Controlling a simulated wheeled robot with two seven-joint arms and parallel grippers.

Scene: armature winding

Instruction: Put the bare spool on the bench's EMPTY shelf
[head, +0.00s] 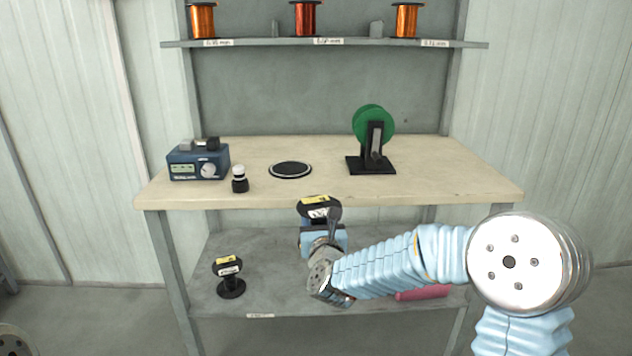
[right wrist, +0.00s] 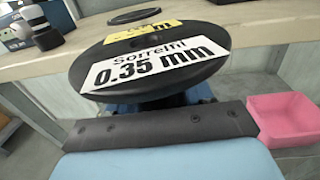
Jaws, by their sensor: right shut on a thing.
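My right gripper (head: 322,236) is shut on a black spool (head: 312,203) in front of the bench's front edge, above the lower shelf (head: 275,290). In the right wrist view the held spool (right wrist: 205,50) shows its black flange with a yellow label and a white label reading "Sorrelfil 0.35 mm". Its core is mostly hidden by the gripper. Another black spool (head: 230,280) with a label stands upright on the lower shelf, at the left. A small label (head: 260,316) on that shelf's front edge is too small to read. My left gripper is not in view.
A pink bin (head: 425,292) sits on the lower shelf, partly behind my right arm; it also shows in the right wrist view (right wrist: 285,118). The benchtop (head: 250,195) holds a blue device (head: 198,162), small bottle (head: 240,180), round pad (head: 290,169) and green reel (head: 370,120). Copper spools (head: 305,18) stand above.

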